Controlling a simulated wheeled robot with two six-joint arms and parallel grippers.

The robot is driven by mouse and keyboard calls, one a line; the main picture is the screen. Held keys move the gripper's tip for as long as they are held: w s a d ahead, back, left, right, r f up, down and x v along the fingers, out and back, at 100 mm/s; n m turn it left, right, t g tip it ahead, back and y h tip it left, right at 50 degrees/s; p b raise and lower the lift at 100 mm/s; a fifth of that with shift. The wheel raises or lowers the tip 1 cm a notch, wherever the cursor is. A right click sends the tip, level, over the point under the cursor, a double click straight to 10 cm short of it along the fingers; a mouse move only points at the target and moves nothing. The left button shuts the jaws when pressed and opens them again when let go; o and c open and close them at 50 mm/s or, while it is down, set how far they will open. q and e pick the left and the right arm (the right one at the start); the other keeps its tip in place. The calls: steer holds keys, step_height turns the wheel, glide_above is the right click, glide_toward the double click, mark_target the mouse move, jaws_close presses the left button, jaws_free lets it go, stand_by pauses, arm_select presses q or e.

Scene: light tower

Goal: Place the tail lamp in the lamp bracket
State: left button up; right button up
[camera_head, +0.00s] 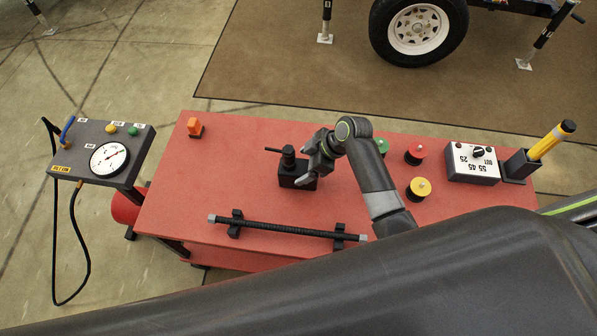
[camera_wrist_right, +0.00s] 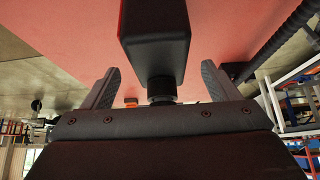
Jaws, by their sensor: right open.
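A small orange piece (camera_head: 194,125) sits upright on a dark foot at the far left of the red table; it may be the tail lamp, but I cannot tell. It also shows small in the right wrist view (camera_wrist_right: 131,101). No lamp bracket can be made out for certain. My right gripper (camera_head: 303,166) is open at a black block (camera_head: 293,181) with a thin rod and knob on top. In the right wrist view the block (camera_wrist_right: 155,38) and its round neck lie between the open fingers (camera_wrist_right: 161,85), with gaps on both sides. My left gripper is not in view.
A black ribbed bar (camera_head: 285,229) lies on two supports at the table's front. Red (camera_head: 415,152), green and yellow (camera_head: 419,188) round pieces, a dial box (camera_head: 472,164) and a yellow torch (camera_head: 550,139) stand right. A gauge panel (camera_head: 100,150) is left.

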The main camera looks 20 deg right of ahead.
mark_target(299, 166)
steer(key=shift+x, duration=1.6)
steer(key=shift+w+r, duration=0.1)
steer(key=c, duration=1.3)
